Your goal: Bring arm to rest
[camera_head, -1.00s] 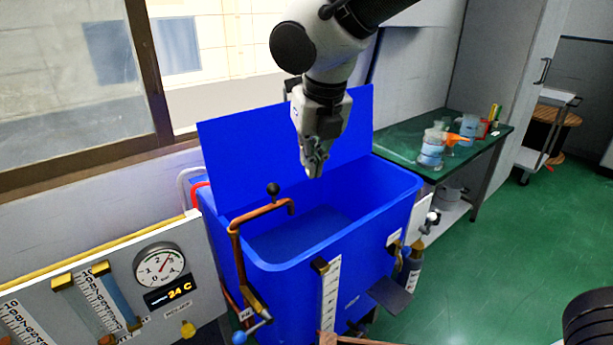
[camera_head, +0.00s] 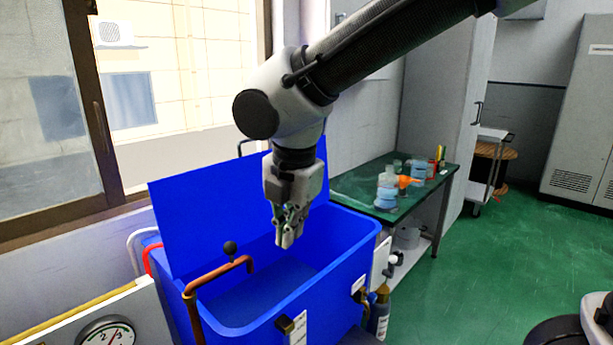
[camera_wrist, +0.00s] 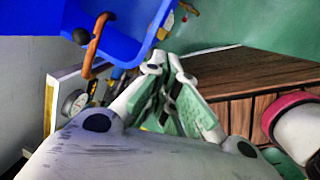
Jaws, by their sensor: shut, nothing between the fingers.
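My gripper (camera_head: 288,238) hangs from the arm above the open blue tank (camera_head: 345,262), fingers pointing down. In the head view its fingertips are close together with nothing between them. The tank's blue lid (camera_head: 185,215) stands raised behind it. In the wrist view the gripper's fingers (camera_wrist: 165,60) also come together at the tips, and the blue tank (camera_wrist: 130,20) shows beyond them at the top.
A copper pipe (camera_head: 215,274) with a black knob rises over the tank's near left rim. A pressure gauge (camera_head: 106,333) is at the lower left. A green-topped bench (camera_head: 345,183) with bottles stands to the right. Green floor (camera_head: 480,255) is open at the right.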

